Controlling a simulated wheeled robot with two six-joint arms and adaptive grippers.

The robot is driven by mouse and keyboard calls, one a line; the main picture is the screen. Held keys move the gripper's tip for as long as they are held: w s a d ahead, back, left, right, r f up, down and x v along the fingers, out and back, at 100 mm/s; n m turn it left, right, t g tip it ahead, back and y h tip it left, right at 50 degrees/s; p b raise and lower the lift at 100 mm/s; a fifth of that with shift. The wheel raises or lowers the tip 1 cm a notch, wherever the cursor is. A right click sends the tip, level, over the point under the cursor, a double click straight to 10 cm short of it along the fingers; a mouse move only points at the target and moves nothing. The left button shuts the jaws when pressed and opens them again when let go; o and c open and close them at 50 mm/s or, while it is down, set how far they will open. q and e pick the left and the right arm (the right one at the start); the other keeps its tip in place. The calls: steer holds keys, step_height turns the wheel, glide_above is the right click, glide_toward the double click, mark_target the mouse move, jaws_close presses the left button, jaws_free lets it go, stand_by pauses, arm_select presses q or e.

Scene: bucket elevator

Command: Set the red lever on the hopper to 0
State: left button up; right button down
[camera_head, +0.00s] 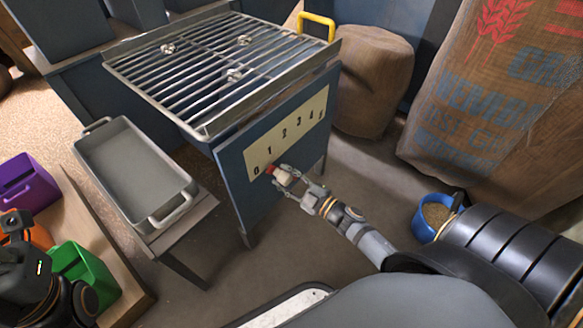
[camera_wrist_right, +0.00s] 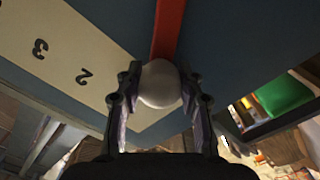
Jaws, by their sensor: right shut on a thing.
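The hopper's blue side panel (camera_head: 235,160) carries a pale scale plate (camera_head: 290,135) with numbers rising from 0 at its lower left end. The red lever (camera_head: 271,170) shows as a small red piece just right of the 0. In the right wrist view the red lever (camera_wrist_right: 168,30) runs down to a white ball knob (camera_wrist_right: 159,84). My right gripper (camera_head: 287,177) is shut on this knob, a finger on each side; it also fills the right wrist view (camera_wrist_right: 160,95). The exact lever setting is partly hidden by the gripper. My left arm is a dark shape at the lower left; its fingers are unclear.
A metal grate (camera_head: 215,70) tops the hopper. A grey tray (camera_head: 130,170) sits on a low stand to its left. Purple (camera_head: 25,182) and green (camera_head: 85,272) bins are at the left. A sack (camera_head: 490,100) and a blue bowl (camera_head: 432,215) are at the right.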

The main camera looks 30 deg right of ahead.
steer(key=shift+s+a+f+n, duration=0.2)
steer(key=shift+a+f+n, duration=0.2)
steer(key=shift+a, duration=0.1)
steer(key=shift+f, duration=0.1)
steer(key=shift+s+f, duration=0.1)
steer(key=c, duration=0.8)
jaws_free()
steer(key=shift+a, duration=0.1)
steer(key=v, duration=1.2)
